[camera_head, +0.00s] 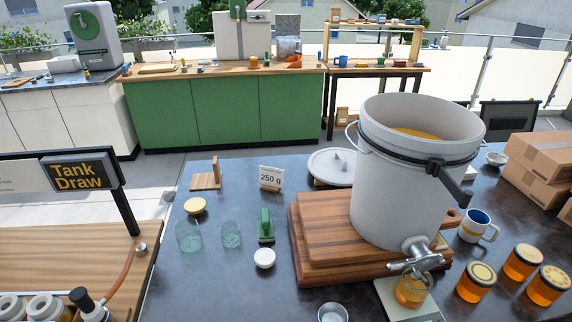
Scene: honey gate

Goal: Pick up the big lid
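The big lid (328,167) is a round, light grey disc with a raised handle on top. It lies flat at the back of the dark table, just left of the large bucket, apparently on a wooden piece. The bucket hides part of its right edge. The large grey bucket (400,190) stands open on stacked wooden boards (312,240), with amber honey (415,134) visible inside. A dark band crosses its upper side, and a metal tap is at its lower front. Neither of my grippers is in view.
A jar (411,291) sits under the tap. Filled jars (476,282), a mug (478,226) and cardboard boxes (545,165) stand right. A 250 g sign (271,178) stands left of the lid. Glasses (189,236) and small lids lie farther left.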

